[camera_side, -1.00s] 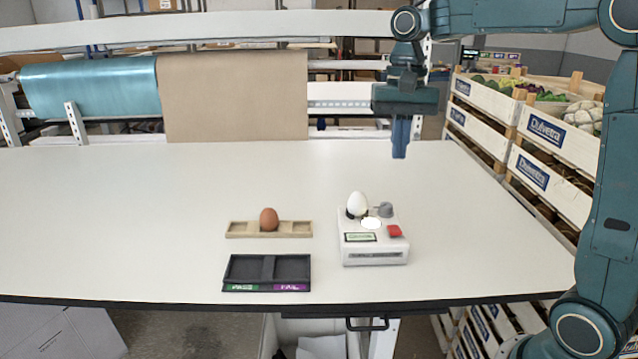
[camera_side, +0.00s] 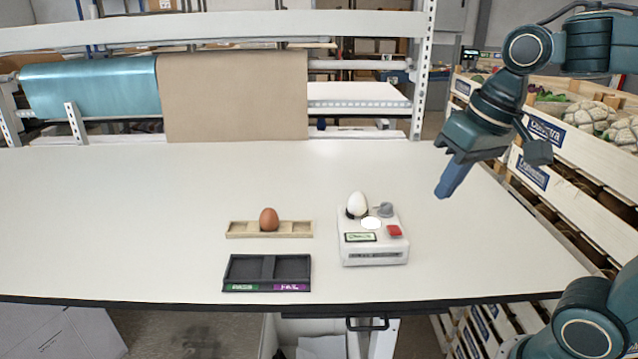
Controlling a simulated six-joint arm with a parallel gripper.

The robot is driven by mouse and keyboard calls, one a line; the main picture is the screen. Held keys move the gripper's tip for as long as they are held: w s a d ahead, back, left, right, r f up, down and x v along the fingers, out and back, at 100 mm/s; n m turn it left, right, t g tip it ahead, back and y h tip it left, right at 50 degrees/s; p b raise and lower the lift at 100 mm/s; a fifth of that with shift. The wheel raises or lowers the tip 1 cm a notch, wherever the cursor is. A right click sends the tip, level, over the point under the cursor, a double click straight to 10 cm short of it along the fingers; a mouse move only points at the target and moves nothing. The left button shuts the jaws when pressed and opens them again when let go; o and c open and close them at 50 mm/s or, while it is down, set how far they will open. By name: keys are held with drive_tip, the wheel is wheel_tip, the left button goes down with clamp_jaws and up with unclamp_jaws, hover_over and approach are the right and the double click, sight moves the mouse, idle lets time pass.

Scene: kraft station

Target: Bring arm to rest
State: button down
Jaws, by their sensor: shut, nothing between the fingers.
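My gripper (camera_side: 444,192) is shut and empty. It hangs tilted, fingers pointing down and left, above the right part of the white table (camera_side: 130,215). It is clear of the objects on the table. A white egg (camera_side: 357,204) stands on the back left of a white device (camera_side: 376,257) with a small display and a red button. A brown egg (camera_side: 269,219) sits in the middle of a wooden holder (camera_side: 238,229) to the left. A black two-part tray (camera_side: 267,257), its front marked green and purple, lies in front of the holder.
Crates of vegetables (camera_side: 535,172) stand along the right side, behind and near my arm. A roll of brown paper (camera_side: 235,95) and a teal roll (camera_side: 90,90) hang at the back under a white rack beam (camera_side: 210,28). The table's left half is clear.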

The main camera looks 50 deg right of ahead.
drive_tip(key=s+f+n+t, duration=0.2)
drive_tip(key=s+f+n, duration=0.1)
drive_tip(key=s, duration=0.2)
drive_tip(key=shift+s+f, duration=0.15)
drive_tip(key=shift+f, duration=0.1)
